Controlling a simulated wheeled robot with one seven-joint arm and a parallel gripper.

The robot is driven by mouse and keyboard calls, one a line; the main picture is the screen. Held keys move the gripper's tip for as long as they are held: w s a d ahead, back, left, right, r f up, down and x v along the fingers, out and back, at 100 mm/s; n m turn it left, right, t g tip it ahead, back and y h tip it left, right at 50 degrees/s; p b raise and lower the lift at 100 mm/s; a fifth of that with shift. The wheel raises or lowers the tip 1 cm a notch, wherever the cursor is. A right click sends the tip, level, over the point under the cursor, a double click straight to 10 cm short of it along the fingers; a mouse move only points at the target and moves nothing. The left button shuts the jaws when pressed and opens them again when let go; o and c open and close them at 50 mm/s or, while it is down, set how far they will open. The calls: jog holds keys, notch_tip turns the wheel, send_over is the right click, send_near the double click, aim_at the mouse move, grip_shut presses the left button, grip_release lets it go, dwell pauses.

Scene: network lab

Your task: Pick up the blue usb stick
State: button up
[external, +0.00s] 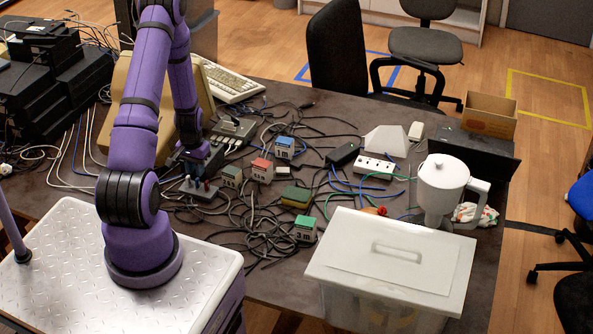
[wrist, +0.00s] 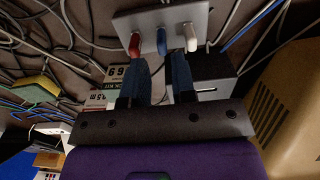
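The blue usb stick (wrist: 161,41) stands in the middle of a grey holder (wrist: 178,18) in the wrist view. A red usb stick (wrist: 135,44) stands to its left and a white one (wrist: 191,38) to its right. The grey holder also shows on the table in the external view (external: 179,189), partly hidden by my gripper. My gripper (wrist: 160,66) is open and empty, its two dark fingers apart with a gap between them. The fingertips point at the holder, and the blue stick lies in line with the gap. I cannot tell how far the tips are from the stick.
Tangled black cables (external: 262,232) and small labelled boxes, one of them red (external: 262,170), lie right of the holder. A beige case (wrist: 292,115) stands close beside my gripper. A lidded clear bin (external: 390,265) and a white jug (external: 441,190) stand further right.

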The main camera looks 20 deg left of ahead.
aim_at(199, 180)
jog(key=shift+w+a+f, duration=0.1)
jog(key=shift+w+f, duration=0.05)
jog(key=shift+f, duration=2.55)
jog(key=shift+c, duration=0.4)
grip_shut()
